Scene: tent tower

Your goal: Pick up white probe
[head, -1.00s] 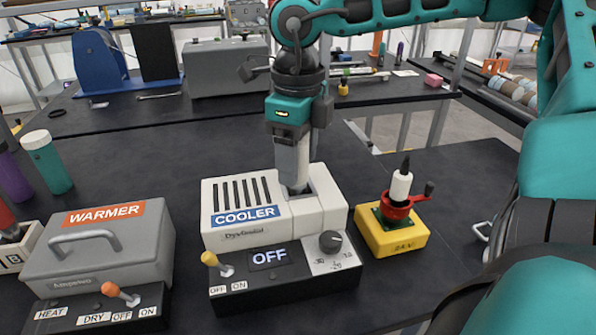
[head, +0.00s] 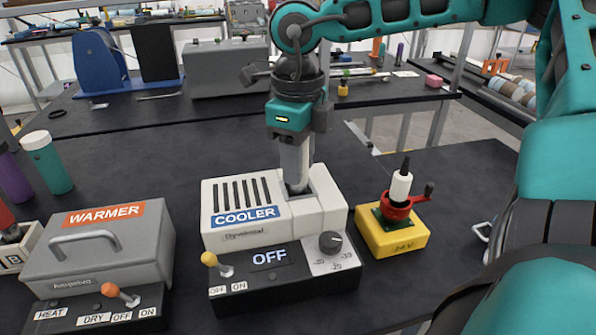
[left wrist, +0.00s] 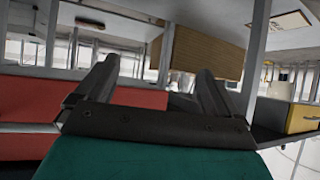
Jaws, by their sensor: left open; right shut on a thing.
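The white probe, as far as I can tell, is the white cylinder with a black tip (head: 401,187), standing upright in a red holder on a yellow box (head: 392,240) right of the cooler. My right gripper (head: 296,186) points straight down into the top of the white cooler (head: 236,235), left of and apart from that probe. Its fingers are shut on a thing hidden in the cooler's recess. My left gripper (left wrist: 155,92) shows only in the left wrist view, open and empty, with its fingers spread.
A grey warmer box (head: 100,255) with a handle stands left of the cooler. A teal bottle (head: 48,165) and a purple bottle (head: 13,178) stand at far left. My right arm fills the right side. Bare black table lies behind the cooler.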

